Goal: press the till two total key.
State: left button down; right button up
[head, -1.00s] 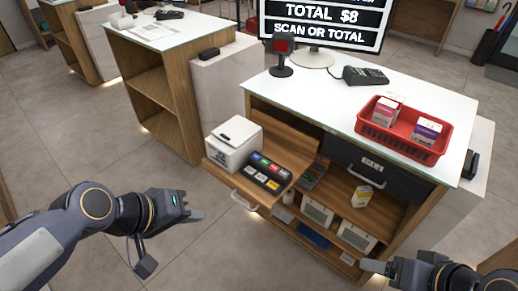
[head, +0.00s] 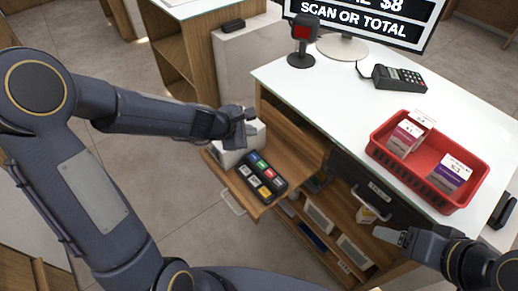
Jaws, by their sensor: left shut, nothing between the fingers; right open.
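The till keypad (head: 246,172), a black block with coloured and white keys, lies on a pulled-out wooden shelf (head: 297,153) under the counter. The key lettering is too small to read. A white box-shaped printer (head: 228,157) stands beside the keypad on its left. My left gripper (head: 246,127) is shut and empty, over the printer and left of the keypad's far end; it hides part of the printer. The till screen (head: 366,22) shows "SCAN OR TOTAL" and "$8". My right gripper (head: 388,237) is open and empty by the counter's front, low at the right.
A red basket (head: 440,203) with several small medicine boxes stands on the white counter top (head: 335,95). A scanner on a stand (head: 302,48) and a card terminal (head: 398,77) are behind it. A dark drawer front (head: 372,192) sits below. Floor left of the shelf is clear.

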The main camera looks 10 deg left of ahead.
aim_at(251, 158)
pick_arm(q)
jog(key=shift+f, duration=0.1)
dwell(0.3)
notch_tip(251, 158, down, 9)
jog(key=b, duration=0.8)
jog(key=shift+r+b, duration=0.2)
jog(key=shift+b, duration=0.15)
jog(key=shift+f, duration=0.15)
dwell(1.2)
jog(key=shift+f+b, duration=0.25)
jog(key=shift+b, duration=0.2)
